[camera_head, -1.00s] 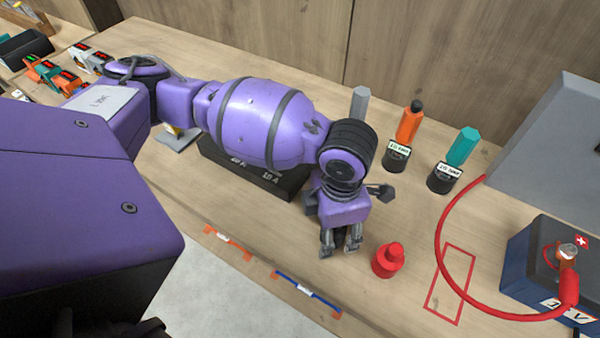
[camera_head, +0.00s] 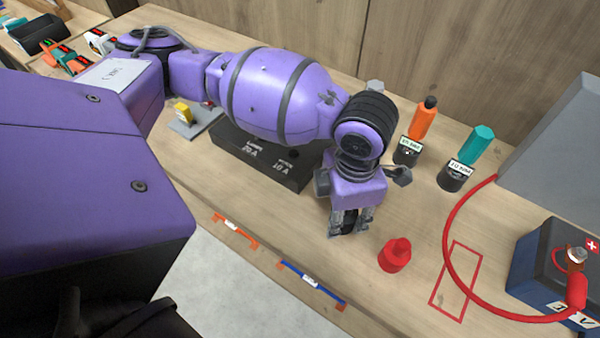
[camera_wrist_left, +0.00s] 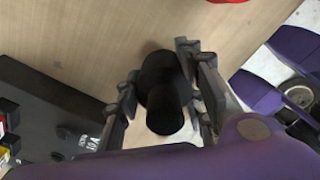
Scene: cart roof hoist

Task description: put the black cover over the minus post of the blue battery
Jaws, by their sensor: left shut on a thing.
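The black cover (camera_wrist_left: 166,92) is a round, stepped cap between the fingers of my left gripper (camera_wrist_left: 160,100) in the left wrist view. In the head view my left gripper (camera_head: 349,222) points down over the bench, shut on the black cover (camera_head: 348,224), which is mostly hidden by the fingers. The blue battery (camera_head: 535,262) stands at the right edge, well to the right of the gripper and cut off by the frame. A red cable clamp sits on its post by the plus sign. The minus post is not in view. My right gripper is not in view.
A red cover (camera_head: 395,256) stands just right of the gripper. A red cable (camera_head: 450,268) loops from the grey panel (camera_head: 555,140) to the battery, crossing a red outlined rectangle (camera_head: 455,285). A black box (camera_head: 265,160) lies under my arm.

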